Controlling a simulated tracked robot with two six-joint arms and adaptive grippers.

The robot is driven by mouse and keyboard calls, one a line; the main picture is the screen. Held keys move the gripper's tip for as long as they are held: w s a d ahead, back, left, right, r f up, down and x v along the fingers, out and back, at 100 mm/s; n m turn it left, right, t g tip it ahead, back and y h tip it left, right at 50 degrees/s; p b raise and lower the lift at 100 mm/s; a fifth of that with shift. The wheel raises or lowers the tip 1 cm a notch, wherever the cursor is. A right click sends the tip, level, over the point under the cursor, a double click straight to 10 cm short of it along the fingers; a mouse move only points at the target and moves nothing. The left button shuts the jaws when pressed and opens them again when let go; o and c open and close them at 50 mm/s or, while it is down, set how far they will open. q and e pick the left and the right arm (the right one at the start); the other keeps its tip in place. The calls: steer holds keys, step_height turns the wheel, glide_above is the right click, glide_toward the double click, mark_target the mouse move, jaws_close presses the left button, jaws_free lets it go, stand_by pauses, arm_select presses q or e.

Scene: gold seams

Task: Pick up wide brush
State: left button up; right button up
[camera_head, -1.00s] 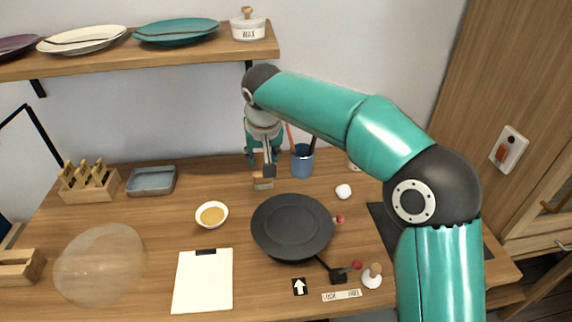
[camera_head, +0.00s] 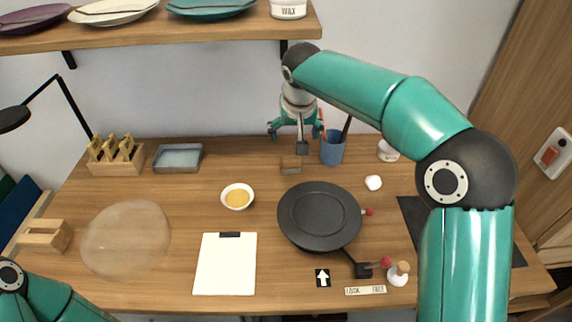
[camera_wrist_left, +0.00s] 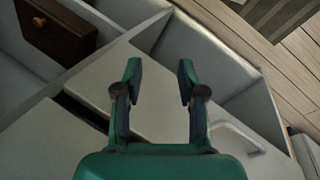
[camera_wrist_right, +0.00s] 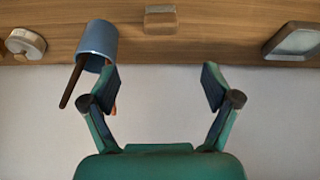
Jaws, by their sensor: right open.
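A blue cup (camera_head: 331,152) stands at the back of the table, with a dark handle (camera_head: 346,128) and an orange one in it. In the right wrist view, the cup (camera_wrist_right: 98,42) is by the left finger, the dark handle (camera_wrist_right: 71,85) slanting out. I cannot tell which handle, if either, is the wide brush; no bristles show. My right gripper (camera_head: 297,130) is open and empty, left of the cup near the back wall; its spread fingers show in the right wrist view (camera_wrist_right: 158,78). My left gripper (camera_wrist_left: 160,68) is open and empty, over cabinet parts away from the tabletop.
A small wood-and-grey block (camera_head: 291,165) lies left of the cup. A black pan (camera_head: 319,215), a bowl (camera_head: 237,197), a white board (camera_head: 225,265) and a grey tray (camera_head: 178,157) are on the table. A shelf (camera_head: 230,35) with plates hangs above the back left.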

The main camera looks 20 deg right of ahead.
mark_target(291, 157)
steer(key=x, duration=1)
steer(key=shift+p, duration=0.35)
steer(key=shift+w+f, duration=0.15)
steer(key=shift+f, duration=0.35)
steer(key=p+x, duration=0.1)
steer(key=x, duration=0.3)
steer(key=shift+w+a+f, duration=0.1)
steer(key=shift+a+f, duration=0.05)
steer(key=c, duration=1.2)
step_height(291, 157, up, 10)
steer(key=shift+r, duration=0.1)
